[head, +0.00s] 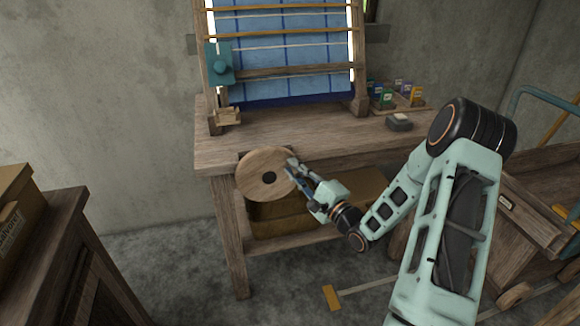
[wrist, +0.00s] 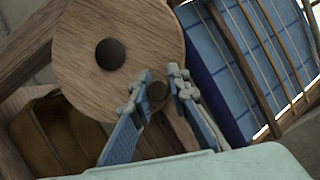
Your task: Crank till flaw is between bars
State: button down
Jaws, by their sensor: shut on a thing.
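The crank is a round wooden disc (head: 262,182) with a dark hub, at the front of the loom table. It also shows large in the wrist view (wrist: 140,35), with a brown knob (wrist: 157,91) near its lower rim. My gripper (head: 293,167) is shut on this knob at the disc's right side, its fingers on either side of it in the wrist view (wrist: 159,84). Blue checked cloth (head: 285,20) is stretched on the upright loom behind thin yellow bars (head: 285,34). I cannot make out a flaw in the cloth.
A teal block with a knob (head: 219,66) sits on the loom's left post. Small coloured boxes (head: 388,97) and a grey block (head: 399,122) stand on the right of the table (head: 300,145). A wooden cabinet (head: 60,260) is at left; a wooden cart (head: 535,215) is at right.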

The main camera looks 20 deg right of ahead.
aim_at(289, 184)
notch_tip(289, 184, down, 9)
jog(key=m+t+h+b, duration=0.1)
jog(key=m+b, duration=0.1)
jog(key=m, duration=0.3)
jog(key=m+t+h+b, duration=0.2)
jog(key=m+b, duration=0.1)
jog(key=m, duration=0.2)
jog(key=m+t+h+b, duration=0.1)
jog(key=m+h+b, duration=0.1)
jog(key=m, duration=0.3)
jog(key=shift+r+t+b, duration=0.15)
jog(key=shift+t+b, duration=0.15)
jog(key=shift+b, duration=0.1)
jog(key=shift+a+f+b, duration=0.2)
jog(key=shift+f+b, duration=0.05)
jog(key=shift+b, duration=0.15)
jog(key=shift+a+f, duration=0.1)
jog(key=shift+a, duration=0.15)
jog(key=c, duration=1.9)
grip_release()
jog(key=shift+c, duration=0.2)
jog(key=shift+o, duration=0.5)
jog(key=shift+s+d, duration=0.1)
